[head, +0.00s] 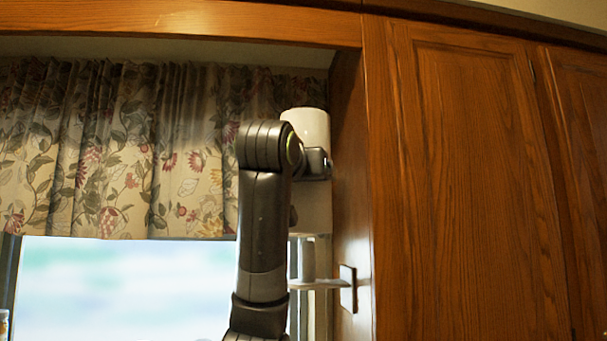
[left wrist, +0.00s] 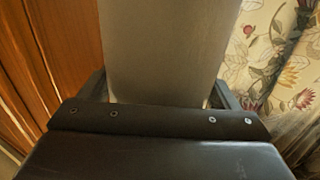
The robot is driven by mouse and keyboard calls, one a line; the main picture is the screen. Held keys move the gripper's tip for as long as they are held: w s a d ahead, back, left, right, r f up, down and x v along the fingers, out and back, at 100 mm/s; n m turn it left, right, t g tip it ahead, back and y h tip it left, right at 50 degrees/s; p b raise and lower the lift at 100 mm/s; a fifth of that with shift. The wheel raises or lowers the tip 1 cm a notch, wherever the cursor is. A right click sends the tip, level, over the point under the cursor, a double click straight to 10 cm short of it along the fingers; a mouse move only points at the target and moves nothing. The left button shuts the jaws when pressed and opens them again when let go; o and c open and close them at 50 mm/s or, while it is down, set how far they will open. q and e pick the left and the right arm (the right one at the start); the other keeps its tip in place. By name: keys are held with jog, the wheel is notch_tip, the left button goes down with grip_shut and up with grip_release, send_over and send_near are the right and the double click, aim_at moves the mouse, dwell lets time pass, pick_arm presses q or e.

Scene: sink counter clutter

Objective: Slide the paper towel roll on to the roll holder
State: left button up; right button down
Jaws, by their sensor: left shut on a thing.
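The paper towel roll (head: 308,128) is white and upright in the head view, beside the cabinet's side panel. My arm covers much of its left side. My left gripper (head: 318,163) is shut around the roll. In the left wrist view the roll (left wrist: 165,50) stands between the two fingers of the left gripper (left wrist: 165,98). The roll holder (head: 322,284) is a pale arm with a plate fixed to the cabinet side, below the roll. An upright pale part rises from it under the roll. Whether the roll's core is around that part cannot be told. My right gripper is not in view.
The wooden cabinet side (head: 350,200) stands close to the right of the roll. A floral curtain (head: 120,150) hangs to the left above a bright window (head: 120,285). A cabinet door (head: 480,180) fills the right.

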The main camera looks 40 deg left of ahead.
pick_arm(q)
jog(key=shift+w+a+f, duration=0.55)
jog(key=shift+w+a, duration=0.45)
jog(key=shift+w, duration=0.25)
jog(key=shift+w+a+f, duration=0.5)
jog(key=shift+w+a, duration=0.55)
jog(key=shift+w, duration=0.15)
jog(key=shift+w+a+f, duration=0.55)
jog(key=shift+w+a, duration=0.45)
jog(key=shift+w, duration=0.25)
jog(key=shift+f+b, duration=3)
jog(key=shift+b, duration=0.1)
jog(key=o, duration=0.9)
